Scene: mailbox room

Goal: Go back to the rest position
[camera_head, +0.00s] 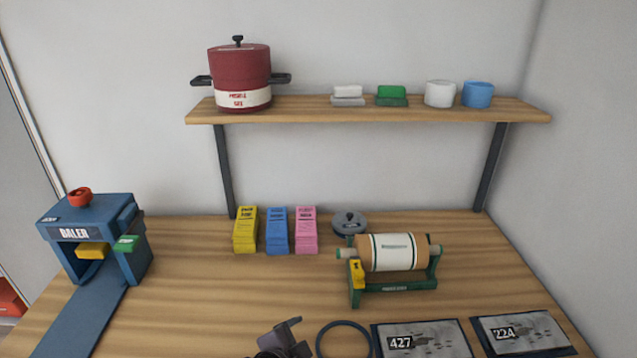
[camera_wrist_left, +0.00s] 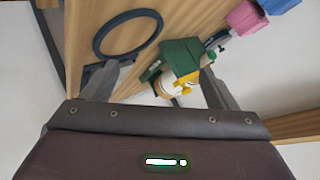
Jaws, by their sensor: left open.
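My left gripper (camera_head: 287,335) is at the bottom edge of the head view, left of a dark ring. In the left wrist view my left gripper (camera_wrist_left: 160,78) has its two grey fingers spread apart with nothing held between them. The green tape dispenser stand (camera_wrist_left: 183,56) shows beyond the gap between the fingers, apart from them. My right gripper is in neither view.
The table holds a blue baler (camera_head: 90,232), yellow, blue and pink blocks (camera_head: 277,230), a roll dispenser (camera_head: 392,255), a dark ring (camera_head: 344,342) and plates 427 (camera_head: 422,340) and 224 (camera_head: 520,333). A wooden shelf (camera_head: 310,112) hangs behind, bearing a red pot (camera_head: 240,68).

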